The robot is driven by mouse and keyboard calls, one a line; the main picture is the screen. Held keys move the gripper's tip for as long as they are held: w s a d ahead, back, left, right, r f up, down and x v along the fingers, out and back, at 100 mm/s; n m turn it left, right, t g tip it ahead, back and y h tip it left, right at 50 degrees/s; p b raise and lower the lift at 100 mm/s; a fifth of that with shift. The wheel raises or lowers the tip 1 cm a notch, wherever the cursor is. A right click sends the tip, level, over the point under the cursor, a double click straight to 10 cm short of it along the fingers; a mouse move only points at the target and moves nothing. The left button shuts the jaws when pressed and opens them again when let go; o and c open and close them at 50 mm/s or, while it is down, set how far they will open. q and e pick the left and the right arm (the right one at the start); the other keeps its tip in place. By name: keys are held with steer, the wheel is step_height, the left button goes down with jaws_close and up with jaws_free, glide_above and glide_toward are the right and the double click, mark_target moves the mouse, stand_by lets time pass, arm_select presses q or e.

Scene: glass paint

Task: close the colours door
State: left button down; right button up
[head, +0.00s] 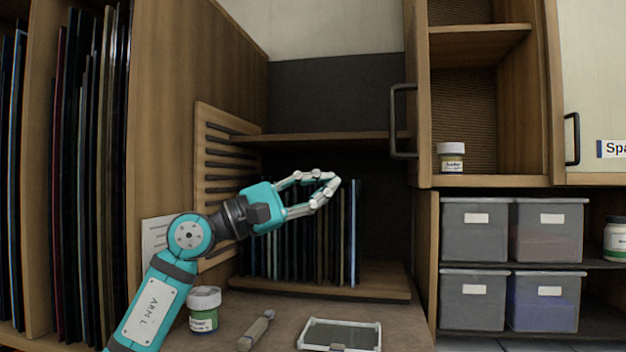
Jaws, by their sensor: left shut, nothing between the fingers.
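A wooden door (423,97) with a black bar handle (394,120) stands open, seen nearly edge-on, at the left side of the upper cabinet (487,177). Its handle is on the face turned left. I cannot read a name on it. The open cabinet shows a small lidded jar (451,158) on its lower board. My left gripper (336,183) reaches in from the left, shut and empty, in front of the upright glass sheets. It is left of and below the handle, apart from it in the picture. My right gripper is not in view.
A pale door (596,80) with its own handle is at the right. Grey bins (473,229) sit below the cabinet. Sheet racks (90,180) fill the left.

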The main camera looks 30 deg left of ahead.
arm_select(q)
steer(key=w+d+r+p, duration=0.3)
steer(key=d+p, duration=0.1)
steer(key=d, duration=0.2)
steer(key=shift+w+d+r, duration=0.2)
steer(key=shift+w+d, duration=0.15)
steer(key=shift+d, duration=0.05)
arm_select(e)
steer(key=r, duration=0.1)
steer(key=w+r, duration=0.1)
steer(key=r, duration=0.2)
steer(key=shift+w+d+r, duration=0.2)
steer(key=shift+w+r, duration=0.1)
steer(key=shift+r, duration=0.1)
